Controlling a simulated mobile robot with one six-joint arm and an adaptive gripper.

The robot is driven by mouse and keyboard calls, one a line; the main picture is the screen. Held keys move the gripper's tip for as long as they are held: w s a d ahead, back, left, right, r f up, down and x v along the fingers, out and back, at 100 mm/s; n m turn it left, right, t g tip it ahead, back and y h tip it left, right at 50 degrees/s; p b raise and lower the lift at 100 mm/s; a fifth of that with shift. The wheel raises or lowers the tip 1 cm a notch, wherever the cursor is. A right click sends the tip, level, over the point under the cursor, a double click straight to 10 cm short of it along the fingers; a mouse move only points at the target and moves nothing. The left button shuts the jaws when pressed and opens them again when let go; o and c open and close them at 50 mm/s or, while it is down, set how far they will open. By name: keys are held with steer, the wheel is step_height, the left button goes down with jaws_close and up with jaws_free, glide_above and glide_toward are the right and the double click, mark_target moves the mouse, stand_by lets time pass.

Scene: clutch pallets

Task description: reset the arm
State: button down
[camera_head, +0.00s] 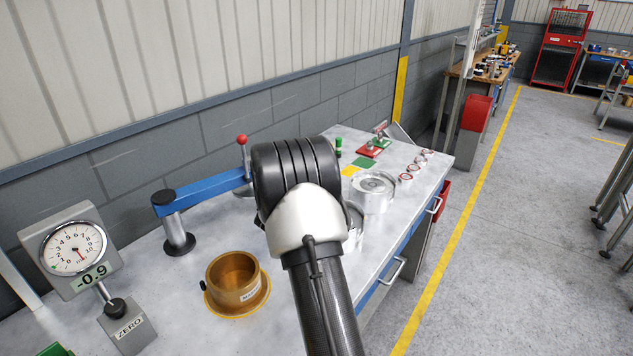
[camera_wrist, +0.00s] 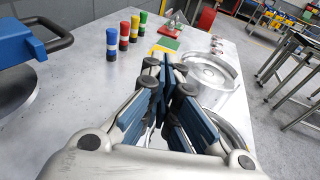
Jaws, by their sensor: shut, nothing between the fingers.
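My gripper (camera_wrist: 168,75) is in the middle of the wrist view. Its blue-padded fingers are together with nothing between them. The fingers are above the grey workbench and apart from the coloured cylinders on the left. In the head view my arm reaches up over the bench, and its black ribbed joint and white elbow cover the middle of the bench. The gripper itself is hidden there behind my arm.
The workbench (camera_head: 200,315) carries a brass cup (camera_head: 236,280), a dial gauge (camera_head: 75,248), a blue lever arm (camera_head: 205,190) and a round silver dish (camera_head: 373,189). In the wrist view, several coloured cylinders (camera_wrist: 112,45) stand left of the fingers. Open floor lies right of the bench.

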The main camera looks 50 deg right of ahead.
steer(key=shift+s+a, duration=0.2)
steer(key=shift+s, duration=0.3)
steer(key=shift+r, duration=0.1)
